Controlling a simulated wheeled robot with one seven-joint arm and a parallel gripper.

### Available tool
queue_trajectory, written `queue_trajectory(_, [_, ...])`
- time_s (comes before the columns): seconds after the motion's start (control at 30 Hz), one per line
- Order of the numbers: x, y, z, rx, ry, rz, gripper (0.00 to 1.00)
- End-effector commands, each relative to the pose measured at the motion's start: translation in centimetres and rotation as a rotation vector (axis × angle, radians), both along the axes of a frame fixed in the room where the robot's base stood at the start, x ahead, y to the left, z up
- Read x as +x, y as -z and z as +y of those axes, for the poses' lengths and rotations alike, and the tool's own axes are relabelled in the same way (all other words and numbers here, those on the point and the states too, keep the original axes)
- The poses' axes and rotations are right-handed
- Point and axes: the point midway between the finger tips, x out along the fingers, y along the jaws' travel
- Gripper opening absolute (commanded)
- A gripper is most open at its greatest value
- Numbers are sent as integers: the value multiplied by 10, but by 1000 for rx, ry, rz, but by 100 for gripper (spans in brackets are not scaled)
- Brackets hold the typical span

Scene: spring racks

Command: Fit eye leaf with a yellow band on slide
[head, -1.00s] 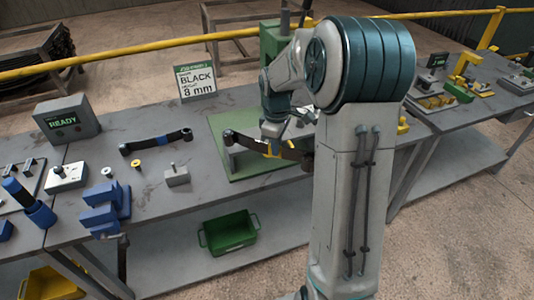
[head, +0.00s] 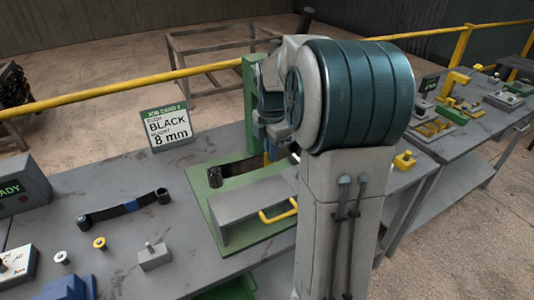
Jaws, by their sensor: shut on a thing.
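The grey slide (head: 243,205) with a yellow handle (head: 278,215) stands on the green base plate (head: 252,246) of the fixture. My gripper (head: 268,152) is low behind the slide, mostly hidden by my arm, and is shut on a dark leaf (head: 236,167). Only part of this leaf shows, lying past the slide's far edge. A dark upright cylinder (head: 215,177) stands at its left end; I cannot tell whether it is the leaf's eye. The yellow band and the leaf's right end are not clearly visible, and I cannot tell whether the leaf touches the fixture.
A second dark leaf with a blue band (head: 128,206) lies left on the table. A grey bush (head: 61,257), a yellow bush (head: 99,243) and a grey block with a pin (head: 154,255) are nearby. The job card (head: 167,128) reads BLACK, 8 mm. A green post (head: 249,95) rises behind.

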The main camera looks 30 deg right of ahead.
Motion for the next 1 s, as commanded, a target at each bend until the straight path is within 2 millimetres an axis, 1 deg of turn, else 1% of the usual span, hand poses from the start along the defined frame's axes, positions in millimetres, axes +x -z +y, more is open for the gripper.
queue_trajectory(0.5, [1,-3,-1,0,-3,-2,0])
queue_trajectory(0.77, [1,15,-1,0,-3,-2,0])
queue_trajectory(1.0, [1,35,-1,0,-3,-1,0])
